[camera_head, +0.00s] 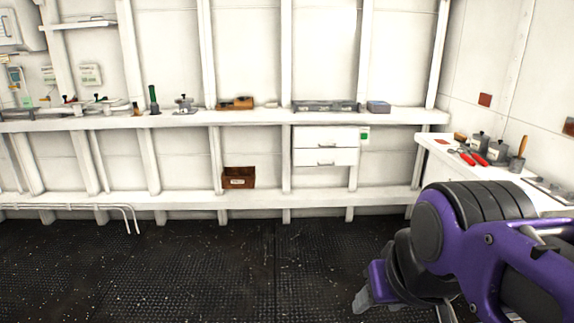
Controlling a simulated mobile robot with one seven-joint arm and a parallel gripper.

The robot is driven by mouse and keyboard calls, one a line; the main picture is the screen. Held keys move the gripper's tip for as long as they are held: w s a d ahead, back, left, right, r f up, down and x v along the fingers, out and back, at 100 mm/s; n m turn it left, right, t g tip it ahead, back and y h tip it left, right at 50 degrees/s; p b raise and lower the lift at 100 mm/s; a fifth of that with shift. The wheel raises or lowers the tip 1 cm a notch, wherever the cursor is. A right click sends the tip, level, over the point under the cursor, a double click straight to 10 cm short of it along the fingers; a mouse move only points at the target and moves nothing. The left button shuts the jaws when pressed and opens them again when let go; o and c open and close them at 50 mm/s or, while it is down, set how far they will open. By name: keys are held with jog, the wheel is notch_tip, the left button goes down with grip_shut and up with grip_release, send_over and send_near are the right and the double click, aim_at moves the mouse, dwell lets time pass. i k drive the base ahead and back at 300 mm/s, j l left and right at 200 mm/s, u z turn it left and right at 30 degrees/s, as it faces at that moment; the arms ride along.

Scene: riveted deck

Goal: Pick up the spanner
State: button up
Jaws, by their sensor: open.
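I cannot make out a spanner for certain. Red-handled tools (474,157) lie on the white counter at the right, too small to name surely. Flat grey metal items (550,188) lie nearer on the same counter, partly cut off by the picture edge, and I cannot tell what they are. My gripper (405,304) hangs low at the bottom right, above the dark floor and in front of the counter. It is open, with nothing seen between its fingers, and its lower part is partly cut off. My purple arm hides the counter's lower front.
The right counter (436,147) also bears dark canisters (497,151) and a cup with a wooden handle (517,164). A long white shelf (230,118) along the back wall holds several small items. A brown box (238,178) sits on the lower ledge. The dark floor (200,265) is clear.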

aim_at(466, 159)
jog(key=i+j+z, duration=0.2)
jog(key=i, duration=1)
jog(key=i+z, duration=0.4)
jog(key=i+j+z, duration=0.1)
jog(key=i+z, duration=0.25)
jog(key=i, duration=0.2)
jog(key=i+j+z, duration=0.1)
jog(key=i+z, duration=0.25)
jog(key=i+j+z, duration=0.2)
jog(key=i+z, duration=0.15)
jog(key=i+j+z, duration=0.35)
jog(key=l+z, duration=0.1)
jog(key=z, duration=0.9)
jog(key=k+l, duration=0.05)
